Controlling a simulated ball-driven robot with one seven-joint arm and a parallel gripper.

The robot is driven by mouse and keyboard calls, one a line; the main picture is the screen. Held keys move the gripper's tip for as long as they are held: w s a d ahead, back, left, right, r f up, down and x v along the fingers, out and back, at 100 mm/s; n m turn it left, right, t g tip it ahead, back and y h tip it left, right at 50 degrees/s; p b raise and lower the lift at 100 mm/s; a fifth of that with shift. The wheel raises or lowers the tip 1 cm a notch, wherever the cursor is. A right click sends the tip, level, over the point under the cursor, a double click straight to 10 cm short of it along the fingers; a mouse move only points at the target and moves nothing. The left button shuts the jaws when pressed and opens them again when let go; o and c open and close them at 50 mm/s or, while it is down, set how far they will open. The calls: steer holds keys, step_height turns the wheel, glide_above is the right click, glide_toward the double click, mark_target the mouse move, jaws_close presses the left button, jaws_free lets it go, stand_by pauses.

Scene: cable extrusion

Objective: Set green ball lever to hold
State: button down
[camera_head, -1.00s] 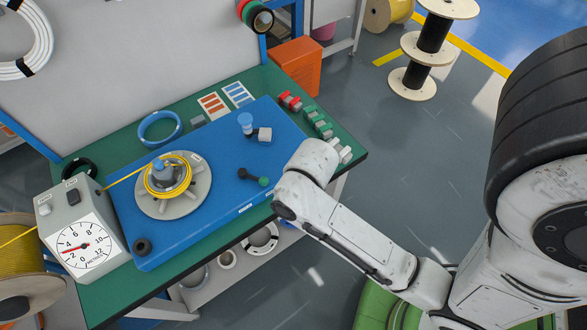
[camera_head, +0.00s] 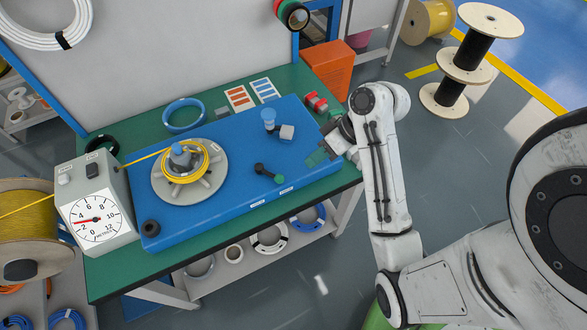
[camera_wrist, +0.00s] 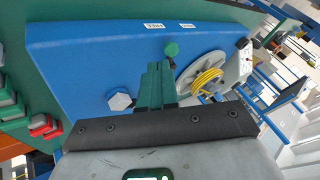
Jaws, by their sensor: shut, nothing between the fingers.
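The green ball lever (camera_head: 279,178) lies on the blue machine plate (camera_head: 228,195), its black arm running up-left from the green ball to a pivot near 260,168. In the wrist view the green ball (camera_wrist: 171,49) shows just beyond my fingertips, and its black arm is mostly hidden behind them. Two small white labels (camera_wrist: 154,26) sit along the plate's edge near the ball. My gripper (camera_head: 318,157) is shut and empty at the right end of the plate, right of the lever and apart from it. Its green fingers also show in the wrist view (camera_wrist: 157,76).
A blue-knobbed post with a grey block (camera_head: 287,132) stands behind the lever. A reel with yellow cable (camera_head: 187,162) and a dial gauge box (camera_head: 96,217) are to the left. The plate's front right is clear.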

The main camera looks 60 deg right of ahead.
mark_target(292, 177)
steer(key=shift+s+d+r+t, duration=0.15)
steer(key=shift+d+r, duration=0.15)
steer(key=shift+d, duration=0.2)
steer(key=shift+w+d+r+t, duration=0.15)
steer(key=shift+d+r, duration=0.1)
steer(key=shift+d, duration=0.2)
steer(key=b+x, duration=0.3)
steer(key=x, duration=0.7)
steer(key=shift+a+b, duration=0.1)
steer(key=shift+b, duration=0.25)
steer(key=shift+a, duration=0.15)
